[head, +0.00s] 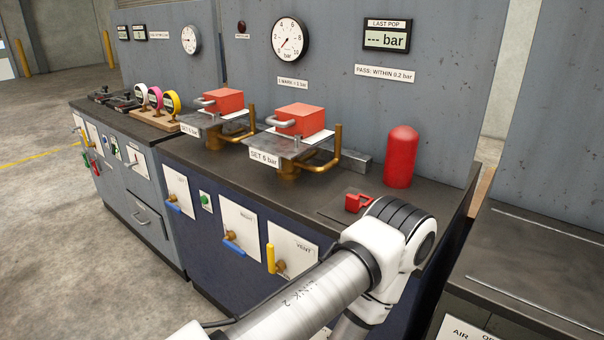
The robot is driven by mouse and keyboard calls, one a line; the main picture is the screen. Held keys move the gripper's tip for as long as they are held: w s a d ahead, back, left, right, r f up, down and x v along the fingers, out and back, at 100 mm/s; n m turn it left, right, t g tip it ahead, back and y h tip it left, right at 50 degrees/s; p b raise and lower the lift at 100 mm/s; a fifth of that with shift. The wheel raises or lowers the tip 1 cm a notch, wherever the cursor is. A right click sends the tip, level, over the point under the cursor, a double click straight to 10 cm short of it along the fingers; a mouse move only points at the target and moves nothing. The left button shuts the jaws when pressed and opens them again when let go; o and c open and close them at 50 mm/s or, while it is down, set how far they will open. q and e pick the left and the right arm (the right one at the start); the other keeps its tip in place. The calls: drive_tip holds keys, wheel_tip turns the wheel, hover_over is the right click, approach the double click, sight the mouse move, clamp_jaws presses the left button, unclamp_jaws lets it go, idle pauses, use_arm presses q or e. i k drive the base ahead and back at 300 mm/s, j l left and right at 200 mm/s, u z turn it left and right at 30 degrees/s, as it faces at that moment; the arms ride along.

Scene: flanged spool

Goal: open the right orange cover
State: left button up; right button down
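The right orange cover (304,118) is a box-shaped lid on a grey metal plate (283,141) labelled "SET 6 bar". It looks shut, with a pale bar handle (280,122) on its left side. A similar left orange cover (224,100) sits on its own plate further left and also looks shut. Brass pipework shows under and beside both plates. Neither gripper shows in the head view. One of my arms crosses the lower middle, and its elbow-like joint is in front of the bench's right front edge, apart from the covers.
A red cylinder (401,157) and a small red block-like part (358,202) stand on the bench right of the covers. A brass pipe (338,148) rises beside the right cover. Gauges on coloured rings (155,97) stand at left. The dark bench top before the red cylinder is mostly clear.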

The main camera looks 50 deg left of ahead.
sight(298, 120)
drive_tip(key=u, duration=1.75)
